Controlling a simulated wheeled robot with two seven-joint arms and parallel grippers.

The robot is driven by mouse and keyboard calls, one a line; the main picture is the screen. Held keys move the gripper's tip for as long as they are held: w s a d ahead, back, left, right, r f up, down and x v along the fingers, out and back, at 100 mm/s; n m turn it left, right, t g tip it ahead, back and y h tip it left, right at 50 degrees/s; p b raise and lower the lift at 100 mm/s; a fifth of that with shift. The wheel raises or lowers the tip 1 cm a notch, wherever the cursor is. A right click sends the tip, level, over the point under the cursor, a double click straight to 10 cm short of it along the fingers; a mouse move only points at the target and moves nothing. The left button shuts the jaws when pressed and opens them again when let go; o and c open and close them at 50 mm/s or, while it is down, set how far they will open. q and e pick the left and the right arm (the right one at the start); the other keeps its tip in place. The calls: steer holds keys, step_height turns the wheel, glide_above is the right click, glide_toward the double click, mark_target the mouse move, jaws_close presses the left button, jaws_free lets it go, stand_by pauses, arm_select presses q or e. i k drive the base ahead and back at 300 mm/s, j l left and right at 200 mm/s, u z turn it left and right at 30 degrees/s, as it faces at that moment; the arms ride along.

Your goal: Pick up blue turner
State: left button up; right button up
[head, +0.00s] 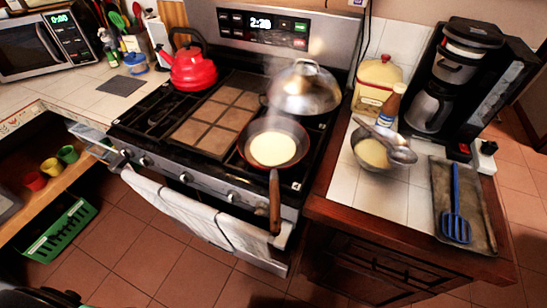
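The blue turner (455,207) lies on a dark grey tray (479,238) on the tiled counter at the right. Its slotted head points toward the counter's front edge, and its handle points toward the back. A thin brown stick-like utensil (487,205) lies along the tray's right side. I cannot make out either of my grippers in the head view.
A bowl (361,160) with metal spoons, a bottle (391,102), a yellow canister (377,82) and a black coffee maker (446,90) stand behind and left of the tray. A steaming pan (296,150) sits on the stove, handle toward the front.

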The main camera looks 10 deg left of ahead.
mark_target(455, 169)
steer(key=z, duration=1.45)
steer(key=k+u, duration=0.1)
steer(key=u, duration=0.4)
steer(key=k+j+u, duration=0.1)
steer(key=u, duration=0.85)
steer(key=j+z, duration=0.1)
steer(key=z, duration=1.35)
steer(key=l, duration=0.3)
